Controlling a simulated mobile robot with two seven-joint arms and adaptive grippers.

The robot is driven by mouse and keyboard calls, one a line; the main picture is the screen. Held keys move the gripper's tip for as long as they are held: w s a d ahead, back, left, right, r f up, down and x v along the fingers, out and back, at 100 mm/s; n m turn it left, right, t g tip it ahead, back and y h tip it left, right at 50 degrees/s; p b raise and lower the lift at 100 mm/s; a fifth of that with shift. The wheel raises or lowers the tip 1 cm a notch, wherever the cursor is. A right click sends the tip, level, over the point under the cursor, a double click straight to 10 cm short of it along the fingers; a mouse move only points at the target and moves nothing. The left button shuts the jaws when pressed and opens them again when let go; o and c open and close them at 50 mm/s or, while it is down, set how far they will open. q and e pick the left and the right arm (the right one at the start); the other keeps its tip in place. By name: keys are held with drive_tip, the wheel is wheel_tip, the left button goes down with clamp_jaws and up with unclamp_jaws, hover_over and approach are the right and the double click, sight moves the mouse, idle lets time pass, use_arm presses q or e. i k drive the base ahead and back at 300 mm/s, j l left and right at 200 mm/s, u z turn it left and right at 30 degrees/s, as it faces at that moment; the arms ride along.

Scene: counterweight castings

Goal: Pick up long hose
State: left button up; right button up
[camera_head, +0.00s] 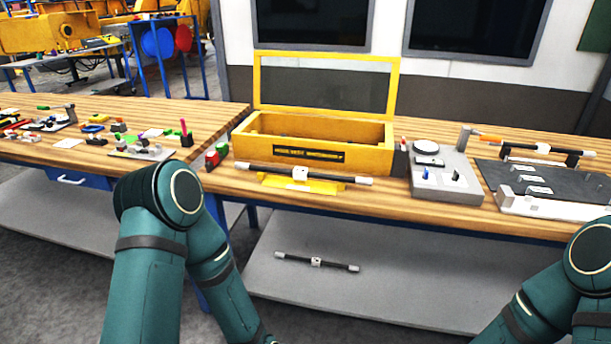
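A long black hose (330,177) with pale ends and a white tag at its middle lies across a yellow stand (273,184), in front of the yellow box on the workbench. A similar, shorter-looking black hose (335,265) lies on the grey shelf under the bench. Another dark hose-like piece (565,151) with a white tag sits raised at the right of the bench. No label shows which one is called the long hose. Both my teal arms reach down out of the bottom of the view, so both grippers are hidden.
An open yellow box (370,158) with a raised framed lid stands behind the stand. A grey fixture (447,184) and a dark tray (540,182) are to the right. Red and green items (216,155) stand left of the stand. Small parts clutter the left bench (20,152).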

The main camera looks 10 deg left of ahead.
sight(299, 173)
drive_tip(key=i+j+z, duration=0.2)
drive_tip(key=j, duration=0.25)
drive_tip(key=i+j+z, duration=0.2)
drive_tip(key=j, duration=0.25)
drive_tip(key=j+z, duration=0.25)
drive_tip(key=j, duration=0.2)
drive_tip(key=i+j+z, duration=0.2)
drive_tip(key=j, duration=0.3)
drive_tip(key=k, duration=0.1)
